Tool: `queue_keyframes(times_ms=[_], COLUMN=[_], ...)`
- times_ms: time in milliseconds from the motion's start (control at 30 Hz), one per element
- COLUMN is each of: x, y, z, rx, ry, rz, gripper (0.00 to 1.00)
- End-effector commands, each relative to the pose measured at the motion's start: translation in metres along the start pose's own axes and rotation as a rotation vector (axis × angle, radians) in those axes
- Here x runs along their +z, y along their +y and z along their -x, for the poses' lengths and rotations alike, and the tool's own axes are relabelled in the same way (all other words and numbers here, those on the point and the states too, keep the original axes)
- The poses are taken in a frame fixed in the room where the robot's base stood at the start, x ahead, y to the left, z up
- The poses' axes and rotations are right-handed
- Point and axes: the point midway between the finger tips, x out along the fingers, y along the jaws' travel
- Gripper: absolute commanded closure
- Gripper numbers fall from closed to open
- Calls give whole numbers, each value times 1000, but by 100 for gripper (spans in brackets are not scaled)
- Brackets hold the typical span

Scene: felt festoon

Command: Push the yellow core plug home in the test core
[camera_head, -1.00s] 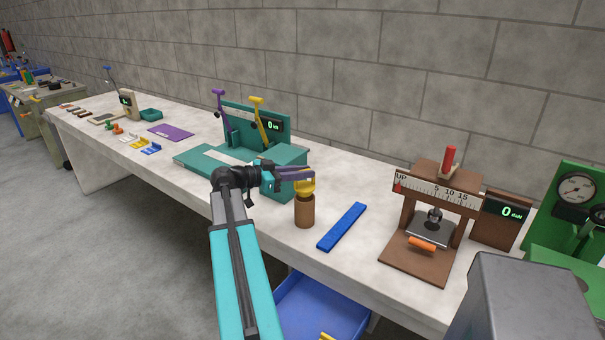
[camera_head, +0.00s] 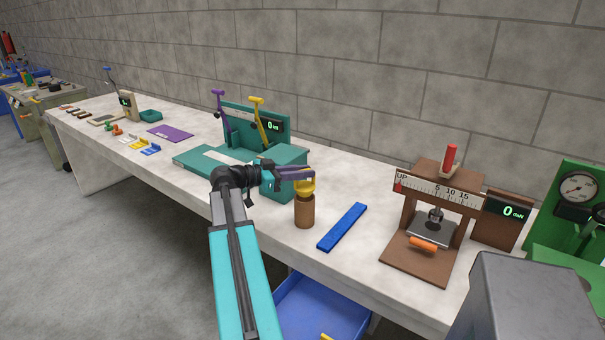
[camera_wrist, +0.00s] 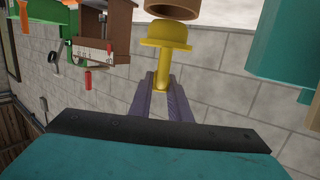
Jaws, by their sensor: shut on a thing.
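The yellow core plug (camera_head: 306,187) has a wide round collar and a narrower stem. My gripper (camera_head: 308,173) is shut on the plug's stem, which also shows between the fingers (camera_wrist: 163,78) in the wrist view. The test core, a brown upright cylinder (camera_head: 304,212), stands on the bench right below the plug. The core's open rim (camera_wrist: 172,10) shows at the top edge of the wrist view, near the plug's far end.
A teal press (camera_head: 285,157) with purple and yellow levers stands behind my gripper. A blue bar (camera_head: 342,227) lies right of the core. A brown test stand (camera_head: 418,262) is further right. A blue bin (camera_head: 320,305) sits below the bench's front edge.

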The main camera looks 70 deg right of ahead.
Motion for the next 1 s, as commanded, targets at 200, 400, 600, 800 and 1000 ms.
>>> queue_keyframes(times_ms=[200, 400, 600, 800, 1000], x=[0, 4, 7, 11, 14], y=[0, 0, 0, 0, 0], z=[0, 0, -1, -2, -2], rx=[0, 0, 0, 0, 0], ry=[1, 1, 1, 1, 1], rz=[0, -1, -1, 0, 0], gripper=[100, 100, 100, 100, 100])
